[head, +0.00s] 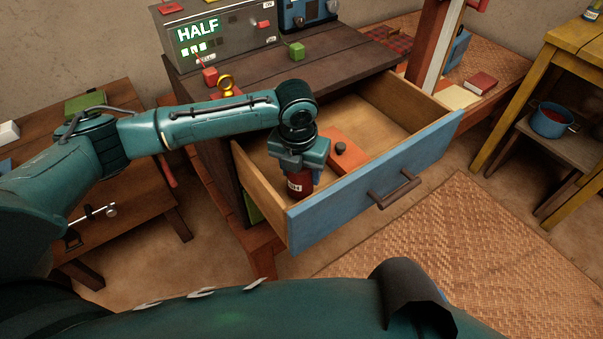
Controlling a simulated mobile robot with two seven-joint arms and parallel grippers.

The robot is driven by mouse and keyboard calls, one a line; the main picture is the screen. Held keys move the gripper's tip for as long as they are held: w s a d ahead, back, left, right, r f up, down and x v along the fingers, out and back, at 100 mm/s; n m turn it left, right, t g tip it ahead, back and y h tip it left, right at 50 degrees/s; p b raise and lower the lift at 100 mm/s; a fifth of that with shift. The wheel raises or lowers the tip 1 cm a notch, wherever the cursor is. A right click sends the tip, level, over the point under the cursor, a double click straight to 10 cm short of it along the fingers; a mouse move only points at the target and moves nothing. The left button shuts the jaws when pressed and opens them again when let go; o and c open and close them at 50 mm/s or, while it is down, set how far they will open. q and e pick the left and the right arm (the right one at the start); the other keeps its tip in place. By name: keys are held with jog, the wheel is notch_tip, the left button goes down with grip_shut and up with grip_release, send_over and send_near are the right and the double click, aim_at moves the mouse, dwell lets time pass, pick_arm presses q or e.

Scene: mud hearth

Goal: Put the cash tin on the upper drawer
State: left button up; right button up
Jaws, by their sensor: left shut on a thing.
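The cash tin (299,188) is red with a pale label, of which only the last letters read clearly. My left gripper (300,172) points down and is shut on the tin, covering its top. The tin is upright inside the left front part of the open upper drawer, close behind its blue front (375,185). I cannot tell whether the tin touches the drawer floor. My right gripper is not in view.
An orange block with a dark knob (350,152) lies in the drawer beside the tin. The drawer's right part is bare. On the cabinet top stand a grey device (222,42), a green cube (296,51) and a red cube (210,76). A woven mat (440,240) lies in front.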

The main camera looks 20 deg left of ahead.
pick_arm(q)
jog(key=shift+w+f, duration=0.1)
jog(key=shift+f, duration=0.7)
jog(key=o, duration=1.1)
jog(key=r, duration=0.4)
jog(key=s+r+p, duration=0.1)
jog(key=r, duration=0.7)
jog(key=shift+s+r, duration=0.1)
jog(key=shift+s, duration=0.15)
